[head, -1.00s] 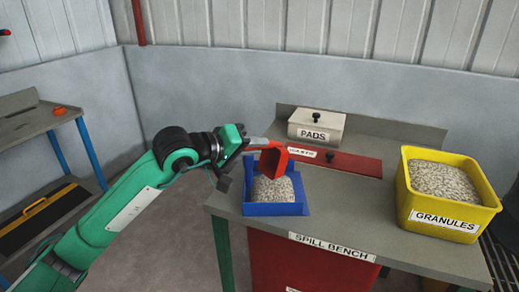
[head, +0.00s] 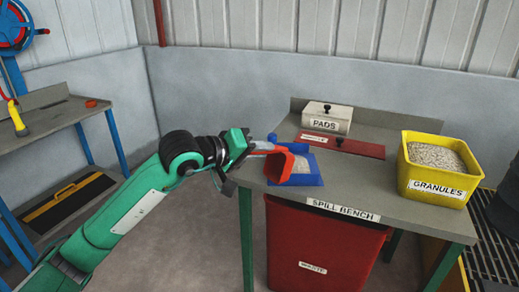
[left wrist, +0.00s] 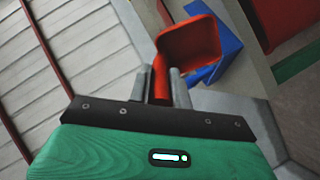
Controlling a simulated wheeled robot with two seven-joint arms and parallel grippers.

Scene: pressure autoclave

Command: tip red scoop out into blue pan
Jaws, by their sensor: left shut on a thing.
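My left gripper (head: 252,149) is shut on the handle of the red scoop (head: 279,165). In the left wrist view the scoop (left wrist: 190,40) sits beyond the two fingers, and the part of its bowl that shows is bare red. The blue pan (head: 312,179) stands on the bench near its left end, with pale granules (head: 302,164) inside. The scoop's bowl is tilted and covers the pan's left part in the head view; I cannot tell whether they touch. The pan (left wrist: 229,42) also shows behind the scoop in the left wrist view. My right gripper is out of view.
The spill bench (head: 400,208) also carries a yellow granules tub (head: 432,185), a pads box (head: 325,118) and a red lid panel (head: 345,146). A red bin (head: 325,248) stands below. Another bench (head: 40,122) is at the left.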

